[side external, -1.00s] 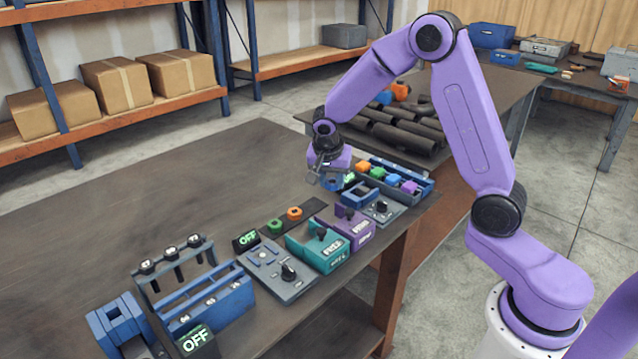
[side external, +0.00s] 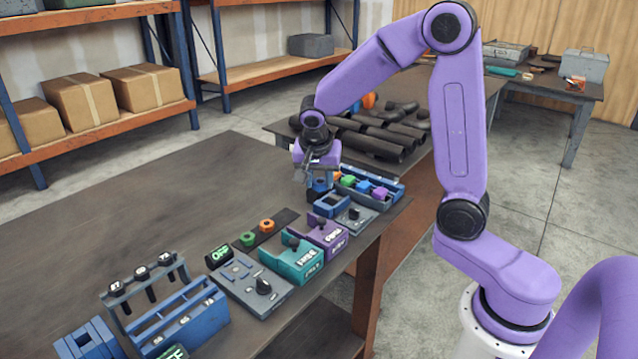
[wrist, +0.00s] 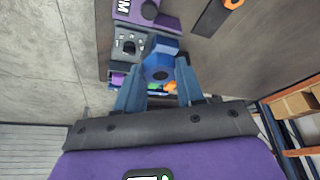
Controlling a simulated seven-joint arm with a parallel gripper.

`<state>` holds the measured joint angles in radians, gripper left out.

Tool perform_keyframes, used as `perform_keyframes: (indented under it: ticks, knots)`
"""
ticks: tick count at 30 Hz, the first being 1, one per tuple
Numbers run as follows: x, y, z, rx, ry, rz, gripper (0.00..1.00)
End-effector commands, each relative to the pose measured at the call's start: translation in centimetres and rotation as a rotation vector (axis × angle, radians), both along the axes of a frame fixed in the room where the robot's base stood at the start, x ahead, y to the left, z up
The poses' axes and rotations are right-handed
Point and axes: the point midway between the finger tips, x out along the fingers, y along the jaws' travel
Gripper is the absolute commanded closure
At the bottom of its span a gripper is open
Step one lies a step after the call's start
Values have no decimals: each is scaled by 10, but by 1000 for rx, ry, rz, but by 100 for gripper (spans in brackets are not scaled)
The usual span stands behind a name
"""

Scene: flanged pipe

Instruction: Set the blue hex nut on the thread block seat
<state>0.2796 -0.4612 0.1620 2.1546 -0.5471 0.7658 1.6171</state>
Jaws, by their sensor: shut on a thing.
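In the side view my gripper (side external: 319,182) points down near the far end of the row of fixtures, and the nut is hard to tell apart from the blue parts there. A blue block on a grey panel (side external: 354,218) with a black knob lies just below and to the right of the fingers. I cannot tell for sure which part is the thread block seat, or whether the nut touches it.
A blue tray (side external: 393,199) with several coloured pieces stands just right of my gripper. Purple (side external: 325,236) and teal (side external: 292,262) blocks stand nearer, with a green ring (side external: 247,239) and an orange ring (side external: 267,226) behind them. The table's left part (side external: 130,220) is clear.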

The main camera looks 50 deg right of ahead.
Motion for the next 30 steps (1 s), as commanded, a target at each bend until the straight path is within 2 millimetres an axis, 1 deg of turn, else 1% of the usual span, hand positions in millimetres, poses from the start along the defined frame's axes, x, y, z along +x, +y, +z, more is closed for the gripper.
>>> perform_keyframes:
  ticks: [10, 14, 17, 20, 24, 27, 30]
  knots:
    - [1, 1, 1, 0, 0, 1, 95]
    - [10, 14, -4, 1, 2, 4, 95]
    - [23, 37, -13, 3, 4, 7, 95]
    - [39, 69, -26, 4, 6, 8, 95]
    - [56, 119, -50, 3, 8, 8, 95]
    - [64, 153, -67, 3, 7, 8, 95]
    - [68, 181, -82, 2, 5, 5, 95]
